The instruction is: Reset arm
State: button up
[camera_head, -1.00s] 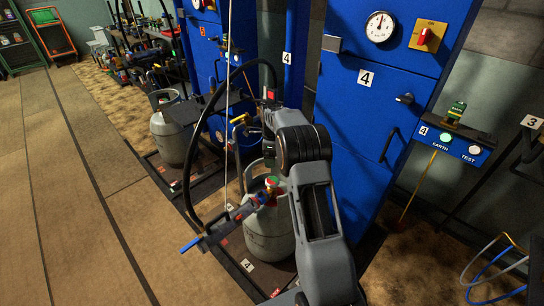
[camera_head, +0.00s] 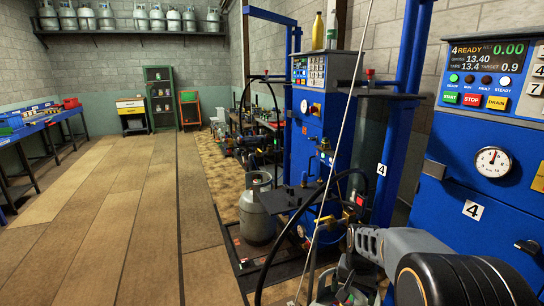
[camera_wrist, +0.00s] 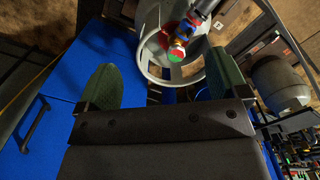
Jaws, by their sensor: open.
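My gripper (camera_wrist: 159,82) is open in the wrist view, with its two dark green fingers wide apart and nothing held between them. Beyond the fingers is the pale round collar of a gas cylinder (camera_wrist: 147,45). Inside it shows a valve with a green and red top (camera_wrist: 176,56). I cannot tell how far the fingers are from the collar.
A blue scale cabinet (camera_head: 455,235) with a gauge and lit display stands close at right. Another blue cabinet (camera_head: 320,130) is behind it. A grey gas cylinder (camera_head: 257,212) stands on the left-hand scale. The wooden floor (camera_head: 130,230) at left is clear.

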jog(key=s+a+r+n+t+p, duration=0.2)
jog(key=s+r+p, duration=0.3)
jog(key=r, duration=0.5)
jog(key=s+a+r+n+t+p, duration=0.1)
jog(key=s+a+r+n+p, duration=0.2)
jog(key=s+r, duration=0.7)
jog(key=a+p, duration=0.1)
jog(key=p, duration=0.1)
jog(key=shift+s+r+n+t+p, duration=0.15)
jog(key=shift+r+n+t+p, duration=0.15)
jog(key=shift+t+p, duration=0.1)
